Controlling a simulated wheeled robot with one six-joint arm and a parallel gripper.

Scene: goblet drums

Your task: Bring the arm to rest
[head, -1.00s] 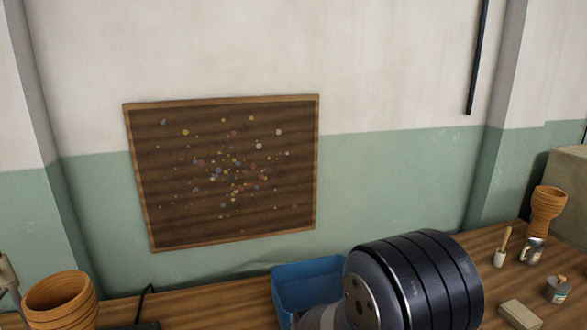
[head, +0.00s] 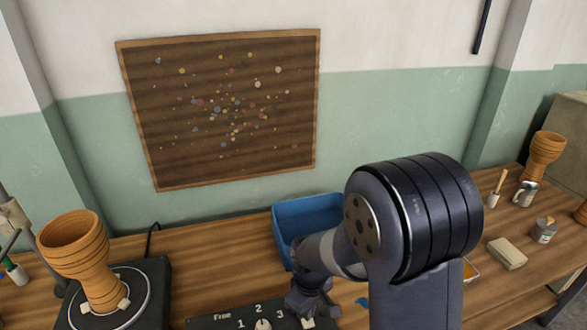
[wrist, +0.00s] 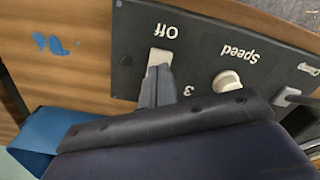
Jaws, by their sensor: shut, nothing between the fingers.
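My arm (head: 415,215) reaches down over the bench in the head view. My gripper (head: 312,302) is low over the dark control panel (head: 215,322) at the bottom edge. In the wrist view my gripper (wrist: 158,72) is shut and empty. Its fingertips are right beside a pale switch (wrist: 159,57) below the word "Off"; I cannot tell whether they touch it. A pale round knob (wrist: 228,80) marked "Speed" sits to the right. The switch is mostly hidden by my gripper in the head view.
A goblet drum (head: 75,245) stands on a dark turntable (head: 150,310) at left. A blue bin (head: 290,222) is behind my arm. At right are a sanding block (head: 507,253), a tin (head: 544,230) and another goblet drum (head: 547,152). Bare bench lies between turntable and bin.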

